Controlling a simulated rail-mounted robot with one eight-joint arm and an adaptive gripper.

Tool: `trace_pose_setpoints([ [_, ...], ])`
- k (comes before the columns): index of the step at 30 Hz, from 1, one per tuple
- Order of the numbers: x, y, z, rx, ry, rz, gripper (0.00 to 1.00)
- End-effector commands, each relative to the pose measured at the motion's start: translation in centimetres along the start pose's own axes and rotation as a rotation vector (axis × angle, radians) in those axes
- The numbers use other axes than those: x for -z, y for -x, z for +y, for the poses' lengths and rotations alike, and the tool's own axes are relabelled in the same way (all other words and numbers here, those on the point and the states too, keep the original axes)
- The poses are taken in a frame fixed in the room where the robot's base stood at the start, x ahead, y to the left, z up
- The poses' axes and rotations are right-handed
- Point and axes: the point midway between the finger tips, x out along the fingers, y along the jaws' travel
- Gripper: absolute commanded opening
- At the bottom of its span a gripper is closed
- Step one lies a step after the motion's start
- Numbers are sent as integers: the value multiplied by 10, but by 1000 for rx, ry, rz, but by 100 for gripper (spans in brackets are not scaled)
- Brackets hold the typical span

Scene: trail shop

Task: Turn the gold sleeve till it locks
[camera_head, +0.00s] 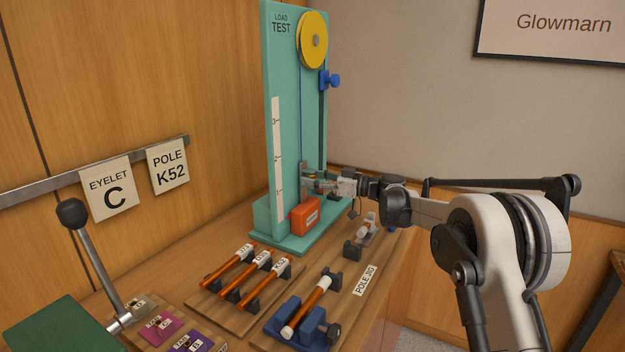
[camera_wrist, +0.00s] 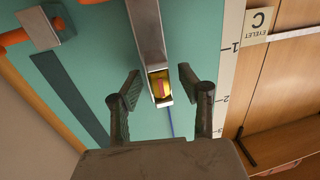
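In the wrist view a small gold piece with a red mark (camera_wrist: 160,86), which looks like the gold sleeve, sits in the open end of a grey metal bar (camera_wrist: 149,38). My gripper (camera_wrist: 160,73) is open, with one dark finger on each side of the bar's end and a visible gap on both sides. In the head view my gripper (camera_head: 313,183) is at the lower part of the teal load test stand (camera_head: 283,120), above an orange-red block (camera_head: 305,216). The sleeve is too small or hidden to make out there.
A yellow pulley (camera_head: 313,41) and blue knob (camera_head: 331,79) are high on the stand. A rack of orange poles (camera_head: 239,272) and a blue clamp holding a pole (camera_head: 297,322) are on the bench in front. A lever (camera_head: 95,262) stands at left.

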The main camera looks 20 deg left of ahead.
Motion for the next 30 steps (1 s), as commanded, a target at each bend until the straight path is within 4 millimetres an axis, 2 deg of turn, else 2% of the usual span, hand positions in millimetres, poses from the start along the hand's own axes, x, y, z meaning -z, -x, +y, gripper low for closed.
trace_pose_setpoints([
  [3, 0, 0, 0, 0, 0, 0, 38],
  [12, 0, 0, 0, 0, 0, 0, 0],
  [20, 0, 0, 0, -20, 0, 0, 0],
  [30, -1, -1, -2, -209, 0, 1, 0],
])
